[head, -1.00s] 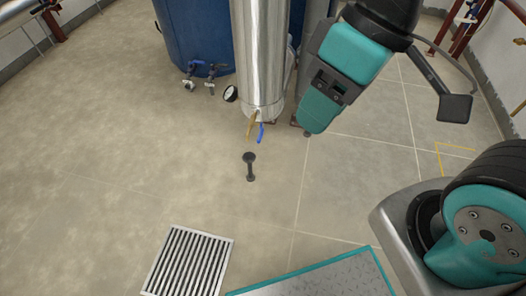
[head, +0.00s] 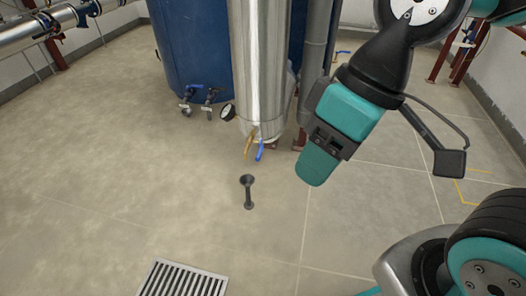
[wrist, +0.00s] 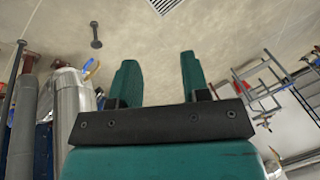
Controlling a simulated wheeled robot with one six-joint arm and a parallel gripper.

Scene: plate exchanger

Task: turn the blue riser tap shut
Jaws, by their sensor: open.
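A small tap with a blue lever (head: 260,151) sits at the foot of the silver upright cylinder (head: 259,70) in the head view, right beside a yellow-brown lever (head: 249,142). The blue lever hangs steeply downward. In the wrist view a blue and yellow lever (wrist: 90,69) shows at the end of the silver cylinder, left of my fingers. My gripper (head: 312,172) is to the right of the tap in the head view, apart from it. In the wrist view my gripper (wrist: 158,75) has its two teal fingers spread, with nothing between them.
A blue tank (head: 185,45) with small valves (head: 198,97) and a dial gauge (head: 227,112) stands behind. A grey pipe (head: 314,60) rises beside the cylinder. A black post-like fitting (head: 248,190) and a floor grate (head: 182,280) lie in front. The left floor is clear.

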